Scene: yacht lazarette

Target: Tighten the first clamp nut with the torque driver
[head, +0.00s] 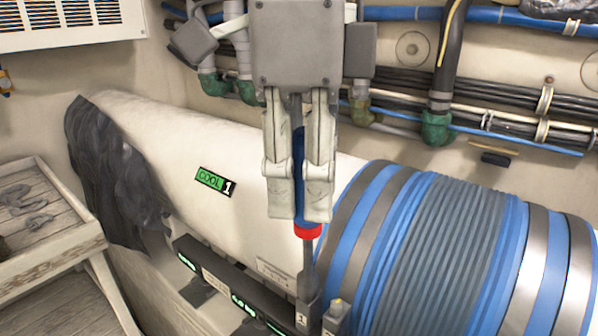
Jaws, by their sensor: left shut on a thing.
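My left gripper (299,217) points straight down at the picture's middle, shut on the torque driver (307,231). The driver has a blue handle, a red ring and a grey shaft, and its handle is mostly hidden between the fingers. Its lower end meets a dark block marked "1" (304,317) at the bottom edge. The first clamp nut itself is hidden there, and I cannot tell whether the tip is seated on it. Steel clamp bands (352,220) wrap the blue ribbed hose sleeve. My right gripper is not in view.
A second grey block with a yellow top (337,317) stands beside the first. A white pipe labelled "COOL 1" (215,182) runs behind. A black strip with green displays (222,288) lies below it. A wooden shelf (50,232) is at left; pipes and cables line the wall.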

